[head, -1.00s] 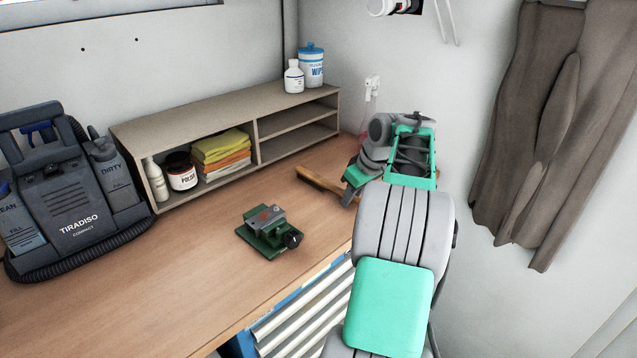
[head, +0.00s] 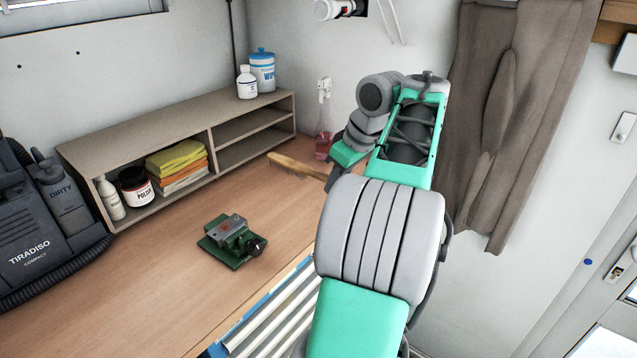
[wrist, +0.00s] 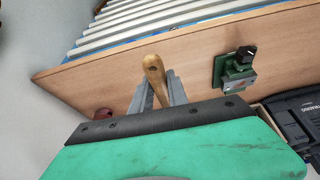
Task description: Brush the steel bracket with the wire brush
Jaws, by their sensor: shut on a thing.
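The wire brush has a wooden handle (head: 298,167) that sticks out to the left of my arm in the head view. In the wrist view the handle (wrist: 154,72) stands between my gripper's two grey fingers (wrist: 158,94), which are shut on it. The bristles are hidden. The steel bracket (head: 224,227), grey with a reddish-brown patch, sits in a green vise (head: 232,247) on the bench. The vise also shows in the wrist view (wrist: 234,70), to the right of my gripper. Brush and bracket are apart.
A wooden shelf unit (head: 202,136) stands along the back of the bench (head: 150,285), with bottles and folded cloths. A dark cleaning machine (head: 40,225) stands at the left. A reddish bottle (head: 323,147) is near the back corner. Bench around the vise is clear.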

